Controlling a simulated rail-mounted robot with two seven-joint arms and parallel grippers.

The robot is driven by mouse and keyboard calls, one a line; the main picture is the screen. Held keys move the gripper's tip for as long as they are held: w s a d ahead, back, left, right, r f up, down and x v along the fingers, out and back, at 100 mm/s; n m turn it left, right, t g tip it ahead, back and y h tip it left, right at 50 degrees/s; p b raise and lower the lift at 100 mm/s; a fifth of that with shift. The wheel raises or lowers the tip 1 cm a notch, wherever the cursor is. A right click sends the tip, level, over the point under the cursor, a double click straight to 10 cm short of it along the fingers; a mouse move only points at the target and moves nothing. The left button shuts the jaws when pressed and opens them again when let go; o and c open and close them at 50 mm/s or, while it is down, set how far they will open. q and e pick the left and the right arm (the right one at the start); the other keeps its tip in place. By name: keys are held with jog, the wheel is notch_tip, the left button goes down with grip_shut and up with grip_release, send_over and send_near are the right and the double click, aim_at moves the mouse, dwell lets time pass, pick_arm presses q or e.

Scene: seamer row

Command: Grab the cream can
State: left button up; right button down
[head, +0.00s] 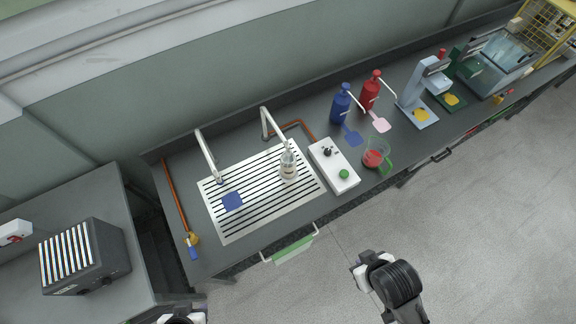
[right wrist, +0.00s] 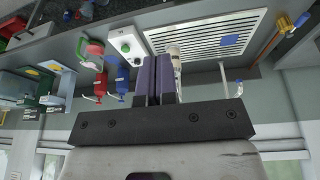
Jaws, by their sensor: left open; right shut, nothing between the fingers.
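My left gripper (head: 183,318) is only partly in view at the bottom edge of the head view. It is open, well apart from the can. My right gripper (right wrist: 155,62) is shut and empty, fingers toward the counter, apart from the can. In the head view its arm is over the floor in front.
Blue (head: 341,106) and red (head: 370,92) pump bottles stand behind. Two taps (head: 207,155) rise behind the plate. A green towel (head: 293,250) hangs at the front edge.

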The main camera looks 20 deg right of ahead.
jog(key=c, duration=1.8)
grip_release()
jog(key=o, duration=1.8)
jog(key=shift+w+f, duration=0.1)
